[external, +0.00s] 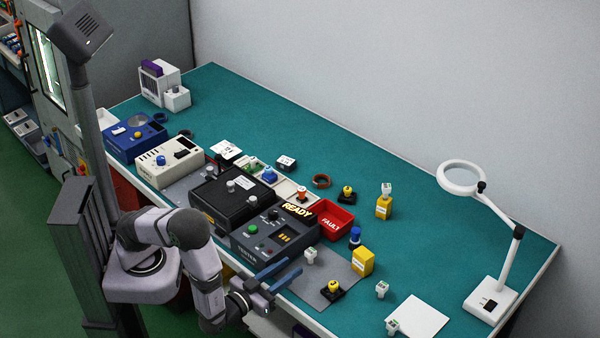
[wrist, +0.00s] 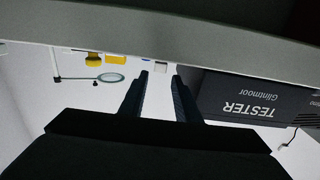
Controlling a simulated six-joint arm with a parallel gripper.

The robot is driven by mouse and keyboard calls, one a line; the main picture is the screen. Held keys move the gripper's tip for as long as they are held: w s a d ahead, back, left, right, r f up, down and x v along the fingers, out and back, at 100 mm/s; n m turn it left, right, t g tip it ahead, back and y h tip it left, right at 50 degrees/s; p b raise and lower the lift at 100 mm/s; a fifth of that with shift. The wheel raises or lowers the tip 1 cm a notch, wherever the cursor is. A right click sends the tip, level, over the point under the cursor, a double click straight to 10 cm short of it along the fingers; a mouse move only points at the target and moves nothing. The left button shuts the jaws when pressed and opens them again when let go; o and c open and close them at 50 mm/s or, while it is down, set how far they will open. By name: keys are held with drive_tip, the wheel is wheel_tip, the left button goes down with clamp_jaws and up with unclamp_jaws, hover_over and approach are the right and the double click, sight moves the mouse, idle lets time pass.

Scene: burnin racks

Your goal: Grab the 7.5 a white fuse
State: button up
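No fuse marking is readable, so I cannot tell which piece is the 7.5 A white fuse. My gripper (external: 295,265) is open and empty at the table's front edge, low beside the tester. In the upside-down wrist view, its two dark fingers (wrist: 160,76) are apart, and a small pale piece (wrist: 162,66) shows beyond the gap, its identity unclear.
A yellow block (external: 363,261), a black base with a yellow knob (external: 333,291) and a red FAULT bin (external: 331,218) stand nearby. A white card (external: 417,316) and a magnifier lamp (external: 490,299) are at right. The back right of the teal table is clear.

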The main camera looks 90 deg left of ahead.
sight(307, 253)
drive_tip(key=shift+w+a, duration=0.3)
drive_tip(key=shift+w, duration=0.05)
drive_tip(key=shift+w+a+r+p, duration=0.3)
drive_tip(key=shift+w+a+p, duration=0.05)
drive_tip(key=shift+a+p, duration=0.1)
drive_tip(key=p+x, duration=0.1)
drive_tip(key=x, duration=0.2)
drive_tip(key=shift+r, duration=0.2)
drive_tip(key=shift+w+a+f, duration=0.1)
drive_tip(key=shift+w+a, duration=0.25)
drive_tip(key=shift+w, duration=0.05)
clamp_jaws()
